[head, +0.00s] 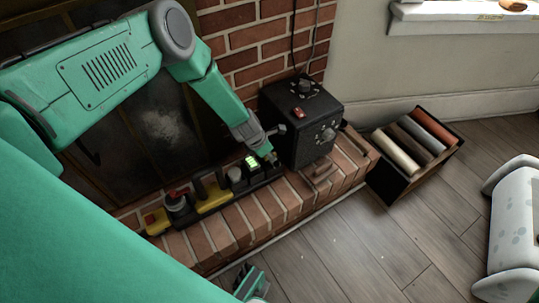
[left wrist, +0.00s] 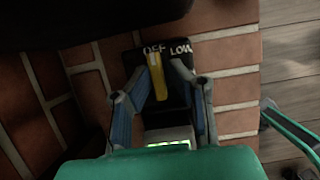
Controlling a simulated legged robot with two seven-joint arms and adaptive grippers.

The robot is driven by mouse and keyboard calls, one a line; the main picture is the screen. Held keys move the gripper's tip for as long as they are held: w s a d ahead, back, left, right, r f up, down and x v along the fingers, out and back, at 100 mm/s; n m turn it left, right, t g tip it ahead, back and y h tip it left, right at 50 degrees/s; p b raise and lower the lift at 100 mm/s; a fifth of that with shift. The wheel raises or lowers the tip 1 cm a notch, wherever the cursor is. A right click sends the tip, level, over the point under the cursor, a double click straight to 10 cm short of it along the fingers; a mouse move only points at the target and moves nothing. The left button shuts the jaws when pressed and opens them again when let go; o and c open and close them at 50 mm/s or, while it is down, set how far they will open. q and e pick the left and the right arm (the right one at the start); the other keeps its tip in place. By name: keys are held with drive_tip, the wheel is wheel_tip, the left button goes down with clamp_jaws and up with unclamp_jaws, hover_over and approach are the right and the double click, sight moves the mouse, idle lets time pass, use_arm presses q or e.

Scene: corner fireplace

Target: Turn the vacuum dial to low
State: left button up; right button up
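The vacuum dial (left wrist: 157,80) shows in the left wrist view as a narrow yellow handle on a dark plate (left wrist: 181,92) lettered OFF and LOW. Its upper end is just below OFF, and LOW is to its right. My left gripper (left wrist: 160,73) has one finger on each side of the handle, with a gap seeming to remain on the right. Contact on the left is unclear. In the head view, my left gripper (head: 268,153) is low over the far end of the control strip and hides the dial. My right gripper (head: 251,284) shows partly at the bottom edge, its fingers unclear.
The control strip (head: 213,196) lies on the brick hearth (head: 262,209). A black box with knobs (head: 304,119) stands close beside my left gripper. A crate (head: 398,187) of rolled items is on the floor at right. The wooden floor in front is mostly clear.

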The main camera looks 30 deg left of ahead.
use_arm(q)
drive_tip(key=shift+a+f, duration=0.15)
drive_tip(key=shift+a, duration=0.25)
clamp_jaws()
drive_tip(key=m+g+h+b, duration=0.1)
drive_tip(key=m+b, duration=0.2)
drive_tip(key=m, duration=0.1)
drive_tip(key=shift+f, duration=0.1)
drive_tip(key=shift+a+m+g+h+b, duration=0.1)
drive_tip(key=shift+m+g+h+b, duration=0.25)
drive_tip(key=shift+m+b, duration=0.6)
drive_tip(key=shift+a+m+g+h+b, duration=0.15)
drive_tip(key=shift+m+g+b, duration=0.3)
drive_tip(key=shift+m, duration=0.9)
drive_tip(key=shift+d, duration=0.1)
drive_tip(key=o, duration=0.7)
unclamp_jaws()
drive_tip(key=shift+w, duration=0.1)
drive_tip(key=shift+c, duration=0.2)
drive_tip(key=shift+w+r, duration=0.1)
drive_tip(key=shift+r, duration=0.3)
drive_tip(key=v, duration=1.1)
drive_tip(key=shift+a, duration=0.3)
